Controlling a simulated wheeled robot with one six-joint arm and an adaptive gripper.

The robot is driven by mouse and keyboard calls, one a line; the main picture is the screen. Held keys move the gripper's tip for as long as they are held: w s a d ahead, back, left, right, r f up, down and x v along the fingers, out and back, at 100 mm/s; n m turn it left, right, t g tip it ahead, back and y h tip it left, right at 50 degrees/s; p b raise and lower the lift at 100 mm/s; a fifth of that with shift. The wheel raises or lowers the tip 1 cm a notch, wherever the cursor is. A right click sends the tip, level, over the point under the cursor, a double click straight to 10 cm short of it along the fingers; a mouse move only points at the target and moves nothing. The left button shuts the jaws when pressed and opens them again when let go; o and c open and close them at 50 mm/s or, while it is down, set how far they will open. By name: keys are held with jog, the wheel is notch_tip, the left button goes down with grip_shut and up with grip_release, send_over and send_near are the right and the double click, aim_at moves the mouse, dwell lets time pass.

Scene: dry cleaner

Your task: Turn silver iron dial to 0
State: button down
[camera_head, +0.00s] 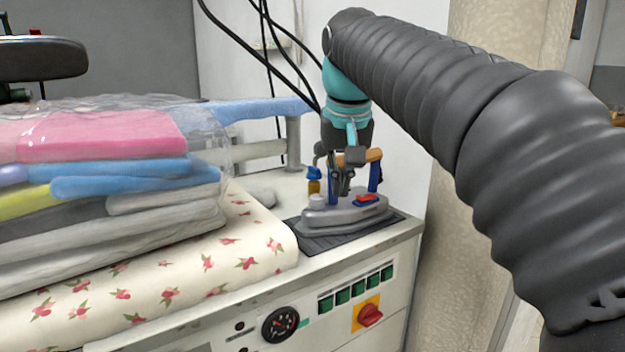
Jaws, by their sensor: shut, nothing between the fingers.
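A silver-grey iron (345,215) sits on a dark mat (322,240) at the back right of the white machine's top. It has blue handle posts, a tan handle (372,156) and a small red part on a blue base on its upper side. A pale round knob (318,201) shows on the iron's left part; its markings are too small to read, so I cannot tell its setting. My gripper (342,190) is shut and empty, pointing down just above the iron's body, beside the handle. It hides part of the iron, and I cannot tell whether it touches it.
Folded towels under clear plastic (110,145) stand on the floral padded cover (205,265) at left. Black cables (270,75) hang behind my gripper. A beige column (440,225) stands at right.

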jog(key=w+a+r, duration=0.2)
jog(key=w+a, duration=0.2)
jog(key=a, duration=0.1)
jog(key=shift+g, duration=0.3)
jog(key=shift+d+f+b, duration=0.1)
jog(key=shift+f+b, duration=2.35)
jog(key=shift+f, duration=0.75)
jog(key=shift+d+r+p, duration=0.1)
jog(key=shift+d+p, duration=0.55)
jog(key=shift+p, duration=0.45)
jog(key=shift+w+d+p, duration=0.2)
jog(key=shift+d+p, duration=0.35)
jog(key=shift+p, duration=0.3)
jog(key=shift+s+d, duration=0.1)
jog(key=shift+s, duration=0.05)
jog(key=shift+s, duration=0.2)
jog(key=v, duration=0.2)
jog(key=w+p+v, duration=0.1)
jog(key=v, duration=0.2)
jog(key=shift+r, duration=0.45)
